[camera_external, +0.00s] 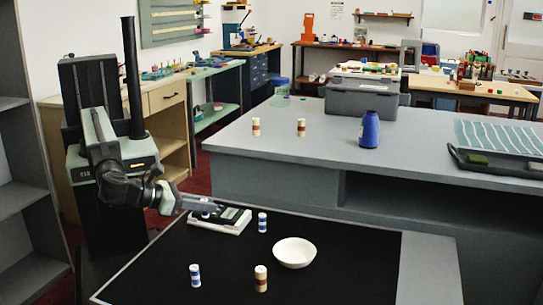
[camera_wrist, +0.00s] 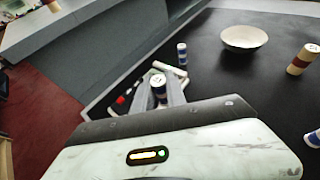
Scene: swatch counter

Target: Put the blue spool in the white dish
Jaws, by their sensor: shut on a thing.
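My gripper (camera_wrist: 166,92) is shut on a blue-and-white spool (camera_wrist: 158,82), which stands upright between the fingers. In the external view the gripper (camera_external: 203,206) is at the left end of a white device, and the fingers hide most of the held spool. A second blue spool (camera_external: 262,222) stands just right of the device, and a third (camera_external: 195,275) stands near the front of the black mat. The white dish (camera_external: 294,265) sits on the mat to the right of the gripper, apart from it. It looks empty in the wrist view (camera_wrist: 243,38).
A brown-and-cream spool (camera_external: 260,280) stands in front of the dish. The white device (camera_external: 236,218) with a dark screen lies close by my gripper. Two more brown spools (camera_external: 256,127) and a blue bottle (camera_external: 369,130) stand on the grey counter behind. The mat's right side is clear.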

